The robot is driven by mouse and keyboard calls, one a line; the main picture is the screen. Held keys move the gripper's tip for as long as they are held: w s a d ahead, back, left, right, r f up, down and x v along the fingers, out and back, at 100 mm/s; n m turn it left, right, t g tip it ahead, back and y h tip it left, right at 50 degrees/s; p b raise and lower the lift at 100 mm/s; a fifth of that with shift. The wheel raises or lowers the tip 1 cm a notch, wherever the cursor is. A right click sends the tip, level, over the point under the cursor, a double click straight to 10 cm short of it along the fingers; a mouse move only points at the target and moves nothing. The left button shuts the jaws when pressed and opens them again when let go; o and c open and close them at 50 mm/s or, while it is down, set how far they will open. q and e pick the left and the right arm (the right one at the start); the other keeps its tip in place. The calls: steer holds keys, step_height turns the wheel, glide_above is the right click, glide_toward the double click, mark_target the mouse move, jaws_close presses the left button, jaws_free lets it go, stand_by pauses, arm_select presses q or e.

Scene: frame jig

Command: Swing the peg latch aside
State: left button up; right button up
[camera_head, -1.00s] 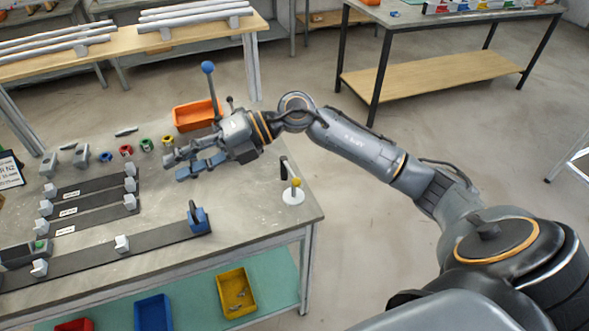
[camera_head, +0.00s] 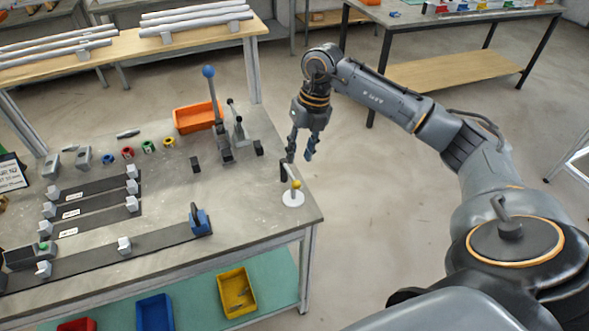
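What looks like the peg latch (camera_head: 293,198) stands near the right edge of the workbench, with a round white base and a yellow knob. A short black upright handle (camera_head: 284,173) shows just beside it, at the back left of the knob. My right gripper (camera_head: 300,158) points down just above and behind the latch. Its two fingers are apart with a gap between them. The left finger is close to the top of the black handle; I cannot tell whether they touch. My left gripper is out of view.
A lever with a blue ball (camera_head: 209,72), a smaller toggle clamp (camera_head: 237,118) and an orange bin (camera_head: 197,117) stand behind on the workbench (camera_head: 245,205). A blue clamp (camera_head: 199,220) sits front left of the latch. The bench between them is mostly clear.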

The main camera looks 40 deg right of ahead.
mark_target(293, 177)
steer(key=f, duration=0.2)
steer(key=a+f+p, duration=0.1)
steer(key=f, duration=0.4)
steer(key=shift+w+a+f+p, duration=0.15)
steer(key=shift+a+p, duration=0.1)
steer(key=shift+p, duration=0.05)
jaws_close()
